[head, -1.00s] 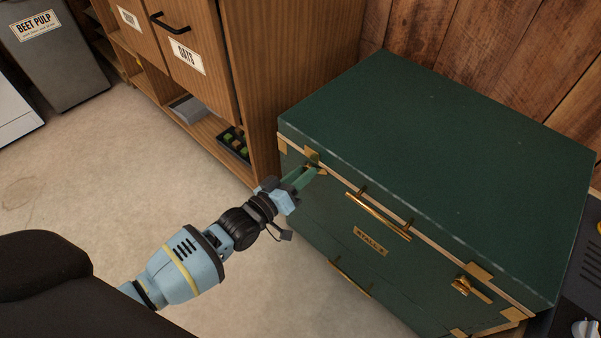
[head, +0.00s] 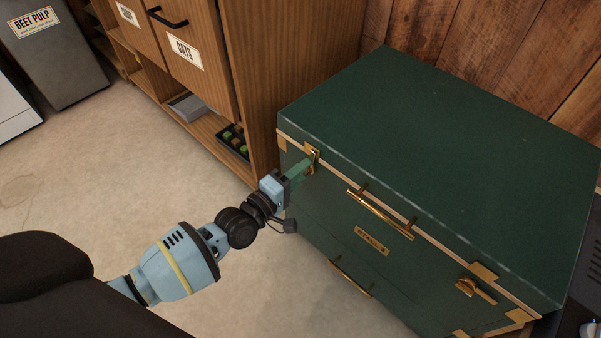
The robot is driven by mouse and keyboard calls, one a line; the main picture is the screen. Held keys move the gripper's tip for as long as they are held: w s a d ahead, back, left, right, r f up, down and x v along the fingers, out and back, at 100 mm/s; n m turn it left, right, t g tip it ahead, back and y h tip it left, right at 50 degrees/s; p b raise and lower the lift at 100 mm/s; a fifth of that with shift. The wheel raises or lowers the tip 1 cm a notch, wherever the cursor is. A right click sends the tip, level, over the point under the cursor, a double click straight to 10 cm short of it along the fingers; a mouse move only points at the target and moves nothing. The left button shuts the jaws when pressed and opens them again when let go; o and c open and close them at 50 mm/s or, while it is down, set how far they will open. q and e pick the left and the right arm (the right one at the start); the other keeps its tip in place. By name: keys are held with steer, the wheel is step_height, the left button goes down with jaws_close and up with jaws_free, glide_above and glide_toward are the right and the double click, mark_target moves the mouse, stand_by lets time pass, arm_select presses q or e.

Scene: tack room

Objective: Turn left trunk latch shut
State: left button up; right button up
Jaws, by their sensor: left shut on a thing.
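A green trunk (head: 440,130) with brass fittings stands at the right, its lid down. The left trunk latch (head: 315,157) is a small brass piece on the front near the left corner, just below the lid seam. My left gripper (head: 305,169) is shut on this latch, and its green fingers partly hide it. The latch's visible part now stands upright. The right trunk latch (head: 467,288) is on the front near the right corner, with its brass lever slanting. My right gripper is not in view.
A brass handle (head: 380,213) sticks out from the trunk front between the latches. A wooden cabinet (head: 262,70) stands close to the trunk's left side. A grey bin (head: 60,65) is at the far left. The floor (head: 90,180) in front is clear.

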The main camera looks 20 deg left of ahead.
arm_select(q)
steer(key=shift+n, duration=0.7)
steer(key=o, duration=1)
steer(key=shift+c, duration=0.2)
steer(key=p+v, duration=0.1)
steer(key=v, duration=0.7)
